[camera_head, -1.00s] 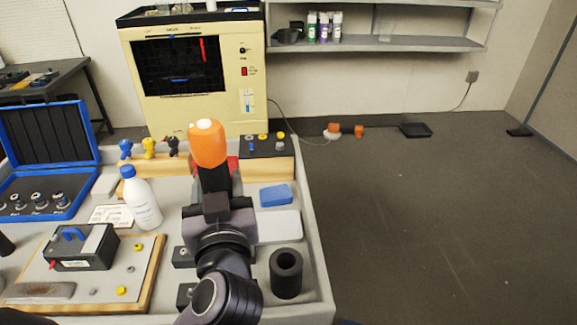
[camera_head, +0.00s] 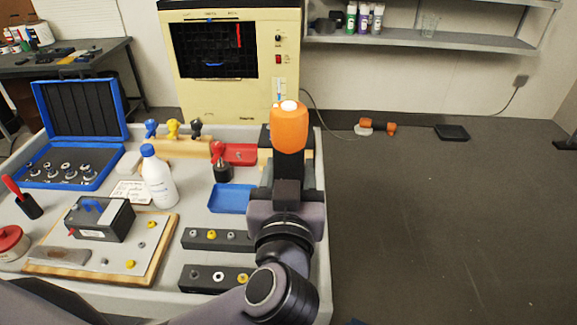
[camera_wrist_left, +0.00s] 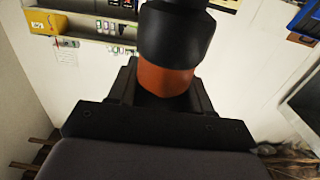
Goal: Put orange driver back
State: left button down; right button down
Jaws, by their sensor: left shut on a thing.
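The orange driver (camera_head: 289,128) is upright with its orange handle on top, in front of the cream machine in the head view. A wooden rack (camera_head: 190,149) at the bench's back edge carries blue (camera_head: 151,127), yellow (camera_head: 172,128) and black (camera_head: 196,127) handled drivers. The rack's right part is partly behind my gripper. My right gripper is not in view.
A red-handled tool (camera_head: 219,160), red tray (camera_head: 240,154), blue tray (camera_head: 230,199) and white bottle (camera_head: 157,180) stand left of my gripper. Black blocks (camera_head: 216,239) lie in front. The cream machine (camera_head: 237,90) stands behind. Open floor lies to the right.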

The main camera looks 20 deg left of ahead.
pick_arm(q)
jog(key=shift+f, duration=0.75)
notch_tip(320, 180, down, 2)
jog(key=b, duration=0.4)
jog(key=shift+f, duration=0.25)
jog(key=shift+r, duration=0.1)
jog(key=shift+p, duration=0.95)
jog(key=shift+f+b, duration=0.55)
jog(key=shift+f, duration=2.05)
